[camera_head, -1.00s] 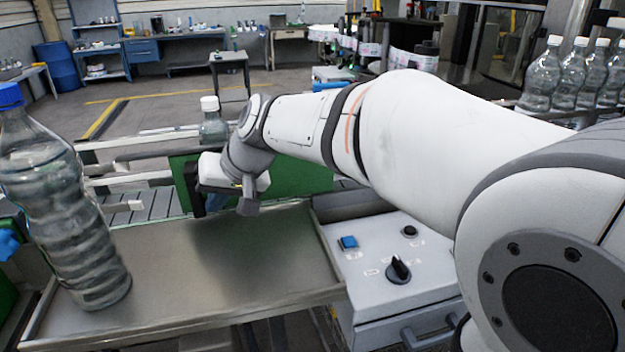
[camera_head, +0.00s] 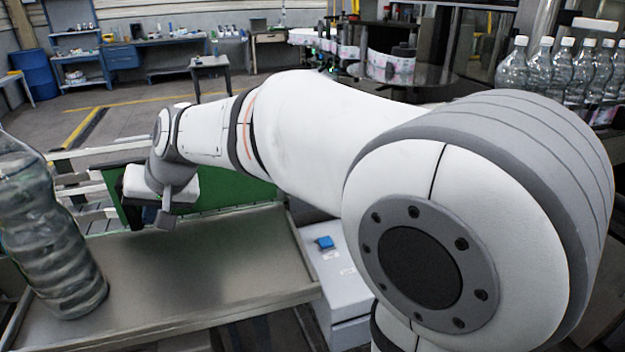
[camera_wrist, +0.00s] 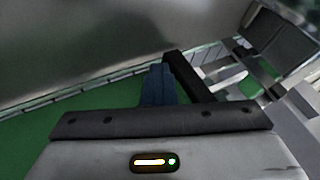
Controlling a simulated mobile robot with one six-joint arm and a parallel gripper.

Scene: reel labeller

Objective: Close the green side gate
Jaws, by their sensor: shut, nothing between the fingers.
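The green side gate (camera_head: 225,188) is an upright green panel along the far edge of a metal table, partly hidden behind my arm. In the wrist view its green face (camera_wrist: 90,112) fills the lower left. My gripper (camera_wrist: 158,72) shows there as blue fingers held together, with nothing between them. They are close to a dark bar (camera_wrist: 188,78) by the green panel; I cannot tell whether they touch it. In the head view the gripper body is at the panel's left part, and its fingertips are hidden.
A large clear bottle (camera_head: 48,235) stands on the metal table (camera_head: 210,265) at left. A grey control box (camera_head: 340,285) with a blue button (camera_head: 324,242) is partly covered by my arm. Several bottles (camera_head: 560,70) stand at back right. The table's middle is clear.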

